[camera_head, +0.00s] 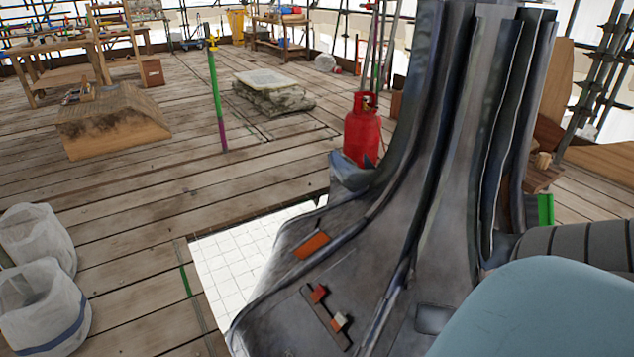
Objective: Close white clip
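A large dark grey metal finial (450,170) with tall curved flutes fills the centre right and flares out at its foot. On its lower face is a recessed panel with a small white clip (340,321) beside a small red clip (318,293). The white clip seems to stick out from the panel; it is too small to tell whether it is open or closed. An orange-red strip (311,246) lies above them. Neither gripper shows. A light blue rounded part, likely of my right arm, covers the lower right corner.
A red gas bottle (363,130) stands behind the finial. White gridded flooring (230,262) lies left of its foot. Two white sacks (40,300) sit at the lower left. A green and purple pole (216,95) stands on the planks. The plank floor between is mostly clear.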

